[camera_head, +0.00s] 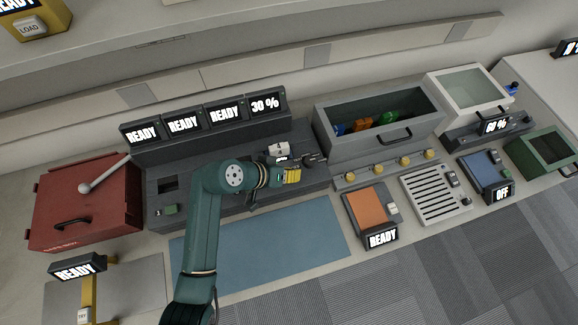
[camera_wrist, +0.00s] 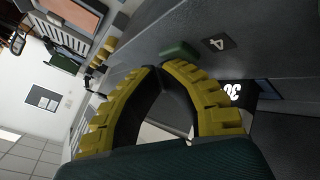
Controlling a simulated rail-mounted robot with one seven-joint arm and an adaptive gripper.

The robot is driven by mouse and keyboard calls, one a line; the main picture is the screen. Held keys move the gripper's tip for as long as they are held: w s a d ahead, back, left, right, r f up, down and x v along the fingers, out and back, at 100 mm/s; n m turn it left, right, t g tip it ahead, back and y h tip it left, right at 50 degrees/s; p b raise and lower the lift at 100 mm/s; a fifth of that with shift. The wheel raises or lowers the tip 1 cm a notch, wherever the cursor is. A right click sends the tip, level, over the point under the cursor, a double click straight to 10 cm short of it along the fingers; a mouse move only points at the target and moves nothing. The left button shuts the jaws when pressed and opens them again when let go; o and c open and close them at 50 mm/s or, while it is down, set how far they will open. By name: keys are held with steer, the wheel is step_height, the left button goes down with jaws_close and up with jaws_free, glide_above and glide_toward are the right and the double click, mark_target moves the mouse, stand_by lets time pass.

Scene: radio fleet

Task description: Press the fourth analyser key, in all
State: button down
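The analyser (camera_head: 225,140) is a long dark grey console with four displays along its back. From left, three read READY and the fourth display (camera_head: 265,104) reads 30 %. A green key (camera_head: 170,209) shows at its left front; my arm hides part of the front. My gripper (camera_head: 292,175) has yellow fingers at the console's right part. In the wrist view its fingertips (camera_wrist: 157,70) meet, with nothing visibly held. I cannot tell whether they touch the key.
A pale lidded unit (camera_head: 279,150) stands on the console behind my gripper. A grey bin (camera_head: 375,105) with coloured items stands to the right. A red box (camera_head: 85,205) with a lever stands left. A blue mat (camera_head: 300,245) lies clear in front.

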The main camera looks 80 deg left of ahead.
steer(key=shift+r+p, duration=0.85)
steer(key=shift+p, duration=0.05)
step_height(320, 180, up, 5)
steer(key=p, duration=0.5)
steer(key=shift+r, duration=0.1)
stand_by(0.4)
